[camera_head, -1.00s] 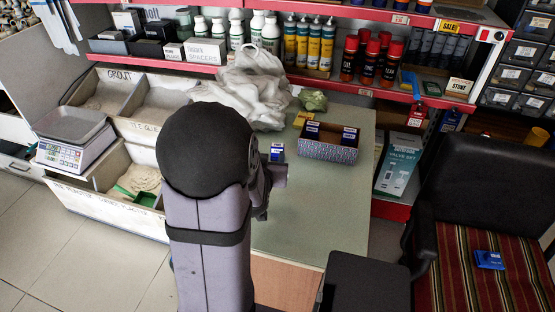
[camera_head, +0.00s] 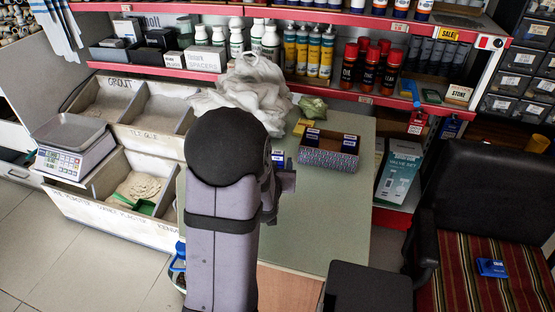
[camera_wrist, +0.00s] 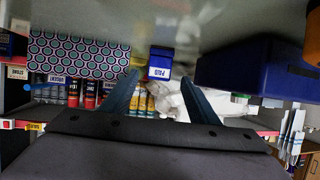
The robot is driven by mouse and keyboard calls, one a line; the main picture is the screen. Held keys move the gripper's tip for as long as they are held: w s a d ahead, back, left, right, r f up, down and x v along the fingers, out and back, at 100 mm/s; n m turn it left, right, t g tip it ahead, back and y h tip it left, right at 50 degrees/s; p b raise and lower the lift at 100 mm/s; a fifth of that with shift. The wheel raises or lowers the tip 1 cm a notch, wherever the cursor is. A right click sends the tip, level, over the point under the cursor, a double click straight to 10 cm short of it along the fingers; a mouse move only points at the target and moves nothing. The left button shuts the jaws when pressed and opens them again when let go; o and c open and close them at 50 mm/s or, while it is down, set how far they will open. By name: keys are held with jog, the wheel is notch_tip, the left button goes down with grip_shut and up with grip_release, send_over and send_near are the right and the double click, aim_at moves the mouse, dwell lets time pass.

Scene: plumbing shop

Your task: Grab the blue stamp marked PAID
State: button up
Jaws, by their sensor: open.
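A small blue stamp with a white label reading PAID (camera_wrist: 160,63) stands in the wrist view, just ahead of and between my fingertips. In the head view a blue stamp (camera_head: 278,157) stands on the counter, left of the patterned box and partly hidden by my arm. My gripper (camera_wrist: 159,78) is open, with one finger on each side of the stamp in the picture and nothing held. In the head view my gripper (camera_head: 286,181) is at the near side of that stamp, its fingers mostly hidden.
The patterned box (camera_head: 325,157) holds blue-topped items. A large dark blue object (camera_wrist: 250,68) is close on the right in the wrist view. The counter's front is clear.

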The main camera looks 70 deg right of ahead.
aim_at(277, 157)
jog(key=shift+x, duration=1.8)
jog(key=c, duration=1.1)
jog(key=shift+r, duration=0.1)
jog(key=shift+c, duration=0.2)
notch_tip(277, 157, up, 10)
jog(key=p, duration=0.1)
